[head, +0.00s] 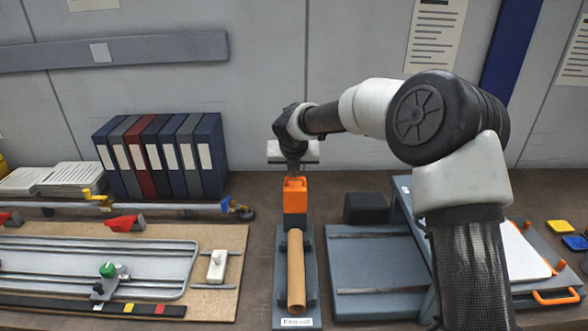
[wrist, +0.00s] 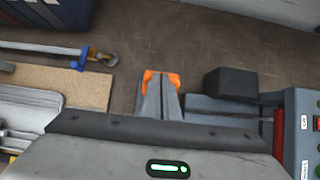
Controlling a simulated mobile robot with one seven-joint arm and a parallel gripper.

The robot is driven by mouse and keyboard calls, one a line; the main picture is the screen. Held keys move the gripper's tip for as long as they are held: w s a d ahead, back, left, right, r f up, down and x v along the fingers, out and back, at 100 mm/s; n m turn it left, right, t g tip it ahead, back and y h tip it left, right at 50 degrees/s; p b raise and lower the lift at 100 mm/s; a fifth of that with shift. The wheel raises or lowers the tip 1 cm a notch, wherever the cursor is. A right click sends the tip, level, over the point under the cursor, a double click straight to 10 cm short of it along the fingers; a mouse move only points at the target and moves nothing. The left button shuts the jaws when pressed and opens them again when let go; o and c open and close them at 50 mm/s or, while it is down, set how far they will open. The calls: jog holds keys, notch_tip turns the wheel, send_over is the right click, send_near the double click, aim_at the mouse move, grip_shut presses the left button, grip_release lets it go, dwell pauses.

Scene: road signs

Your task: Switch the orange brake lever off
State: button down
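An orange block-like part (head: 295,190), which I take to be the brake lever, stands at the far end of the grey roll holder (head: 282,300). Its lower part is dark. My gripper (wrist: 161,76) points down at this part, with its two grey fingers side by side and only a thin dark line between them. In the wrist view orange (wrist: 147,78) shows on both outer sides of the fingertips. The fingers hide the middle of the orange part there. I cannot tell whether they touch it. A brown roll (head: 296,270) lies on the holder.
A black block (head: 366,208) stands to the right, beside a grey tray (head: 378,285). A red-sided panel with buttons (wrist: 302,135) is at the wrist view's right. A board with a metal frame (head: 100,242) is left; binders (head: 160,155) stand behind it.

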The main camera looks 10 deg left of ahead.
aim_at(296, 183)
jog(key=shift+w+d, duration=0.35)
jog(key=shift+w, duration=0.3)
jog(key=shift+w+a+f, duration=0.2)
jog(key=shift+w+f, duration=0.35)
jog(key=shift+w, duration=0.2)
jog(key=shift+s+r, duration=0.5)
jog(key=v, duration=1.6)
jog(key=shift+d, duration=0.1)
